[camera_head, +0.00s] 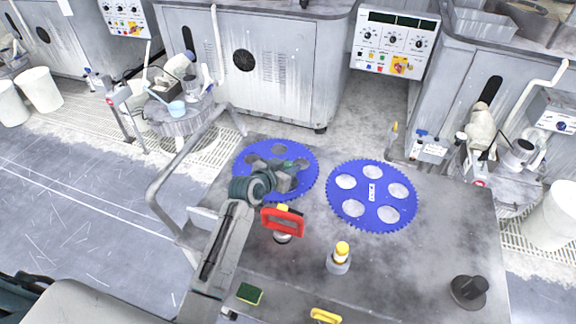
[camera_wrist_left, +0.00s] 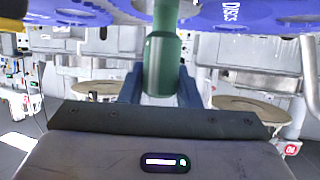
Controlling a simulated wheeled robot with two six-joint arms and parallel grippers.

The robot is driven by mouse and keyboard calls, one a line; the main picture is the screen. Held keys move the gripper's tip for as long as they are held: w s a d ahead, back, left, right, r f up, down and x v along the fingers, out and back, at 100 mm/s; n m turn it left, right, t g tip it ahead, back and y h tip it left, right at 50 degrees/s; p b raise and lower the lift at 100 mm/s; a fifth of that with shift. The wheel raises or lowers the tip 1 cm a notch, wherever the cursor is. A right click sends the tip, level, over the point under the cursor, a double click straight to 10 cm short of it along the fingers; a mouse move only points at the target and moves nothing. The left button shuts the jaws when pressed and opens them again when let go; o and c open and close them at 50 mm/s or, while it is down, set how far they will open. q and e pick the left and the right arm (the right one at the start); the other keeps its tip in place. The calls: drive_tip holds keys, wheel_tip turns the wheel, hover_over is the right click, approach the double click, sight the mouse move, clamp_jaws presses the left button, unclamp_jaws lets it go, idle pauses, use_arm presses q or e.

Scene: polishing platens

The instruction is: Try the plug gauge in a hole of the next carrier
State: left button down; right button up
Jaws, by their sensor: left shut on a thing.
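My left gripper (camera_head: 288,178) hangs over the left blue toothed carrier (camera_head: 305,182), hiding part of it. In the left wrist view the gripper's blue fingers (camera_wrist_left: 161,88) are shut on the plug gauge (camera_wrist_left: 162,62), a green cylinder with a narrower upper part. The gauge runs up toward the blue carrier at the picture's top (camera_wrist_left: 215,18); whether its tip is in a hole or only near one, I cannot tell. A second blue carrier (camera_head: 342,213), with several round holes and a white label, lies to the right.
A red-handled tool (camera_head: 283,220) stands close to my left arm. A yellow-capped bottle (camera_head: 340,258), a green sponge (camera_head: 249,294), a yellow handle (camera_head: 325,316) and a black knob-like piece (camera_head: 468,291) are on the grey table (camera_head: 420,262). A metal rail (camera_head: 166,175) runs along the left.

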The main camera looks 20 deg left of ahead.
idle(0.3)
use_arm(q)
drive_tip(key=shift+f, duration=0.15)
drive_tip(key=c, duration=1)
unclamp_jaws()
drive_tip(key=shift+f, duration=0.1)
drive_tip(key=shift+s+f, duration=0.1)
